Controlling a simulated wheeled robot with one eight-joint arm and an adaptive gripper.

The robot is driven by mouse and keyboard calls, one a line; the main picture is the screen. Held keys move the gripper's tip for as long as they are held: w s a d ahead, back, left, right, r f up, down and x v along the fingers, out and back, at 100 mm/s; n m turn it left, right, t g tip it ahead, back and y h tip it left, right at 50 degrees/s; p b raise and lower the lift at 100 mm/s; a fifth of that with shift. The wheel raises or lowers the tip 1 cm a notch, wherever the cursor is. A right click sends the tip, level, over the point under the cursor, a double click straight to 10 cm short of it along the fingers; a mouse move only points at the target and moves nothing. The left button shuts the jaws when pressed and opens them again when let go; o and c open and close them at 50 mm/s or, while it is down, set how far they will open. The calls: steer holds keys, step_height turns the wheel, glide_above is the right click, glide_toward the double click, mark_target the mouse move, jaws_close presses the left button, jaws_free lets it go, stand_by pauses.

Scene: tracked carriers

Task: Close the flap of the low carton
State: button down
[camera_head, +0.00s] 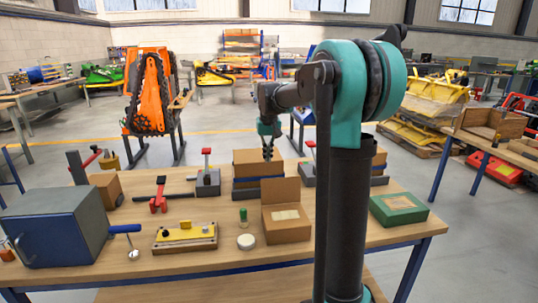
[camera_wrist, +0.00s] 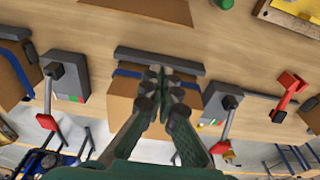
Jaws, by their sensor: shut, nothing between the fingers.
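A low brown carton (camera_head: 286,227) stands on the bench right of centre, with its flap (camera_head: 281,191) standing up at the back and a pale patch in its top. Part of a brown carton panel (camera_wrist: 150,10) shows at the top edge of the wrist view. My gripper (camera_head: 268,154) is shut and empty, pointing down. It is behind the low carton, at a second brown carton (camera_head: 248,165) on a dark and blue base; whether it touches that carton I cannot tell. In the wrist view my fingertips (camera_wrist: 159,78) overlap this second carton (camera_wrist: 122,105).
Red-handled clamps (camera_head: 208,182) flank the back carton. A green cylinder (camera_head: 243,215), a white disc (camera_head: 246,242) and a yellow-topped fixture (camera_head: 186,234) lie left of the low carton. A green box (camera_head: 398,209) sits right, a grey-blue cabinet (camera_head: 60,235) left.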

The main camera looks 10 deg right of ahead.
mark_target(270, 191)
steer(key=s+f, duration=0.3)
steer(key=f, duration=0.2)
steer(key=shift+f, duration=0.35)
stand_by(0.4)
steer(key=shift+s+r+t, duration=0.15)
steer(key=shift+s+t, duration=0.85)
steer(key=shift+s, duration=0.15)
steer(key=s+f+t, duration=0.2)
steer(key=s, duration=0.2)
steer(key=s+f+t, duration=0.1)
steer(key=s+t, duration=0.2)
steer(key=s, duration=0.1)
steer(key=s+f+t, duration=0.2)
steer(key=s, duration=0.1)
steer(key=shift+s+f, duration=0.35)
steer(key=shift+s, duration=0.05)
steer(key=shift+s+f, duration=0.4)
steer(key=shift+f, duration=0.4)
steer(key=shift+s+f, duration=0.35)
steer(key=shift+f, duration=0.4)
